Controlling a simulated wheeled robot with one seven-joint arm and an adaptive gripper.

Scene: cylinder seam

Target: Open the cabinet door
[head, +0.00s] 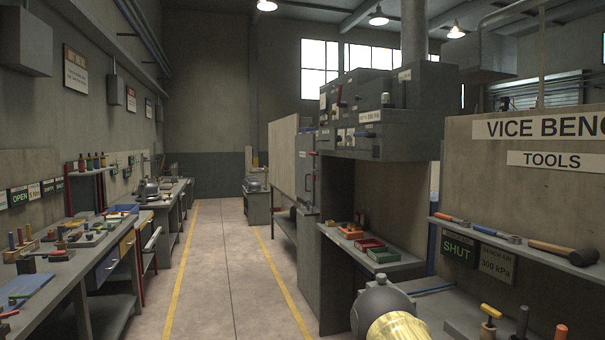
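A grey wall cabinet (395,146) with labels, small levers and knobs on its front hangs over a workbench right of the middle in the head view. Beside it on the left is a tall narrow grey panel (307,178) with small labels and fittings, which may be a cabinet door seen at a steep angle. I cannot tell which of these is the task's door, and no door stands clearly open. My gripper is not in view.
A clear aisle (220,265) with yellow lines runs ahead between the benches. A tool-covered bench (95,252) stands left. Red and green trays (382,256) lie under the cabinet. A hammer (563,252) lies on the right shelf (480,237). A brass-coloured cylinder (398,328) shows at the bottom.

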